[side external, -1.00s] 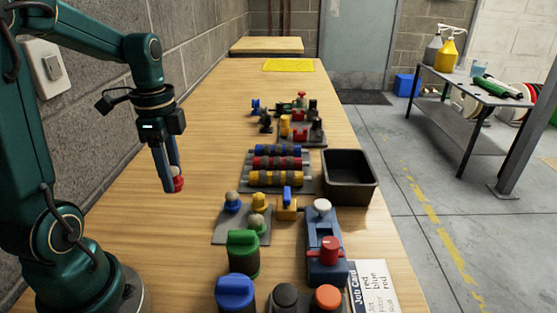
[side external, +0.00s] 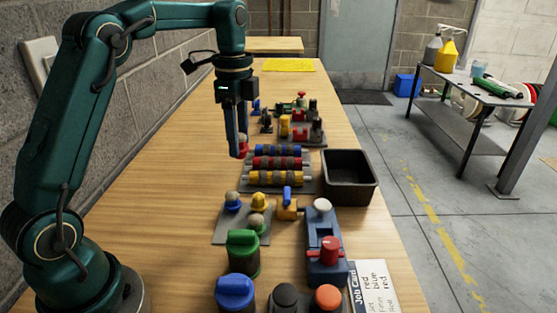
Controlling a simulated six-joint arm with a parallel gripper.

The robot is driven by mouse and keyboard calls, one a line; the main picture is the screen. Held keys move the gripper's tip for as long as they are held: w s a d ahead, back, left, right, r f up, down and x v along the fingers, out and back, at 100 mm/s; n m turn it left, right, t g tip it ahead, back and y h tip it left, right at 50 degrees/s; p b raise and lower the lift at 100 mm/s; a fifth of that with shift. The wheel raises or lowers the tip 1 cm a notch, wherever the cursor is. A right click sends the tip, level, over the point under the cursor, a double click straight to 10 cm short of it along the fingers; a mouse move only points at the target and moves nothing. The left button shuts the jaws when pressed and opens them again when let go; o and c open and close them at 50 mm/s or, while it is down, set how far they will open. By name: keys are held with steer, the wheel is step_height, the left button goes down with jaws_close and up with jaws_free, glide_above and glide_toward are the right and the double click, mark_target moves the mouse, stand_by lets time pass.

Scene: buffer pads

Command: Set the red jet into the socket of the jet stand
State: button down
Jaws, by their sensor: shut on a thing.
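The red jet (side external: 243,147) is small and held at the fingertips of my gripper (side external: 239,146), which is shut on it. The gripper points down above the left part of the bench, just left of the far end of the rollers. The fingers hide part of the jet. A grey plate (side external: 226,240), which looks like the jet stand, lies nearer the camera. It bears a blue-topped piece (side external: 233,201), a yellow-topped piece (side external: 258,201) and a pale rounded piece (side external: 257,223). I cannot make out an open socket on it. The jet is apart from this plate.
A rack of blue, red and yellow banded rollers (side external: 276,162) lies beside the gripper. A black bin (side external: 349,176) stands to its right. Green (side external: 243,252) and blue (side external: 235,291) capped pieces and a blue fixture (side external: 326,262) stand nearer. The bench's left side is clear.

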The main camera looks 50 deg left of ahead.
steer(key=w+d+f+m, duration=0.1)
steer(key=d+f+m, duration=0.1)
steer(key=d, duration=0.4)
steer(key=w+d+f+m, duration=0.1)
steer(key=d+f, duration=0.1)
steer(key=d, duration=0.4)
steer(key=w+d+f+m, duration=0.1)
steer(key=d+f+m, duration=0.1)
steer(key=d, duration=0.4)
steer(key=shift+w+d+f+m, duration=0.15)
steer(key=shift+w+d+m, duration=0.15)
steer(key=shift+w+d, duration=0.1)
steer(key=shift+s+d+f, duration=0.2)
steer(key=shift+d+f, duration=0.1)
steer(key=shift+d, duration=0.25)
steer(key=shift+f, duration=0.7)
steer(key=shift+f, duration=1.1)
steer(key=shift+c, duration=1.4)
jaws_free()
